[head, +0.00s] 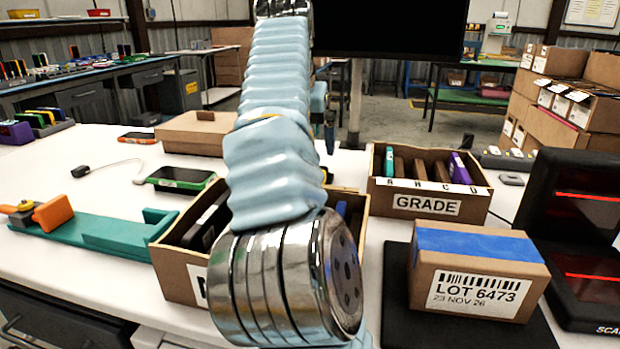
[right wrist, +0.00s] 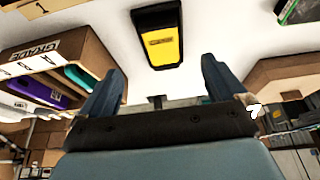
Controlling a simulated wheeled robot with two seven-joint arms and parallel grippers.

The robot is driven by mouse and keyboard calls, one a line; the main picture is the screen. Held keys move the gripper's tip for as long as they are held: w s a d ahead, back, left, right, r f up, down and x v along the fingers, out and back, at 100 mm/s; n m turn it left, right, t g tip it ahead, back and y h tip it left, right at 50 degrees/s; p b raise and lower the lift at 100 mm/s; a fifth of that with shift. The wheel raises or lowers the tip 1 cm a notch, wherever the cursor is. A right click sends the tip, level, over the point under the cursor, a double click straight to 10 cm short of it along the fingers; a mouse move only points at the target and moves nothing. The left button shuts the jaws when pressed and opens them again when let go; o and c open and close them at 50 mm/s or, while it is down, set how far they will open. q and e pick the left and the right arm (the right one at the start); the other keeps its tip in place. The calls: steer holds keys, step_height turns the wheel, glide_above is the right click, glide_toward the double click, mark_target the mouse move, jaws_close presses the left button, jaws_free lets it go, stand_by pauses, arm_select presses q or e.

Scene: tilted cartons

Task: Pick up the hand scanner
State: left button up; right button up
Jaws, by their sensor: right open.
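A yellow and black device that looks like the hand scanner (right wrist: 160,42) lies on the white table in the right wrist view. My right gripper (right wrist: 162,82) is open and empty, its two blue-grey fingers apart. The device is ahead of the fingers, roughly in line with the gap between them, and not held. In the head view my arm covers the middle of the table and hides most of that spot. My left gripper is not in view.
The GRADE carton (head: 427,205) and another open carton (head: 178,262) stand near my arm. A taped LOT 6473 box (head: 480,250) sits on a black pad. A black scanner stand (head: 572,215) is at right. A teal fixture (head: 115,232) and green-edged device (head: 180,179) lie left.

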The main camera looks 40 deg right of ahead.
steer(key=x, duration=1)
steer(key=shift+a+f, duration=0.1)
steer(key=shift+f, duration=0.3)
steer(key=shift+c, duration=0.5)
steer(key=shift+r, duration=0.1)
steer(key=c, duration=0.9)
